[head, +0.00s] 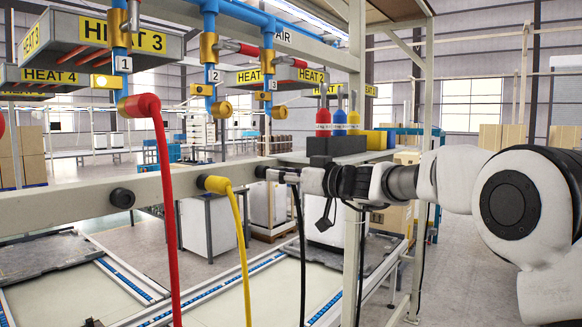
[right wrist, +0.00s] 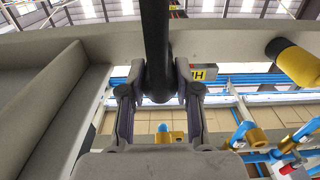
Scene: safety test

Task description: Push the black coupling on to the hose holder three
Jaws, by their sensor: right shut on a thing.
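My right gripper (head: 292,176) is at the beam's right part, shut on the black coupling (head: 273,174). The coupling's dark body (right wrist: 156,45) also shows between the two fingers (right wrist: 160,92) in the right wrist view. The black hose (head: 301,255) hangs down below the gripper. A dark round end (head: 261,172) at the beam's face, where holder three would sit, is beside the coupling. I cannot tell whether the coupling is seated on it, as the gripper hides part of it. My left gripper is not identifiable in either view.
The beam (head: 60,208) carries a bare black holder (head: 122,198) at left and the yellow coupling (head: 215,184) with its hose (head: 243,260). A red hose (head: 163,180) hangs from outlet 1. Blue pipes with brass valves (head: 209,46) are above. An upright post (head: 353,230) stands close right of the gripper.

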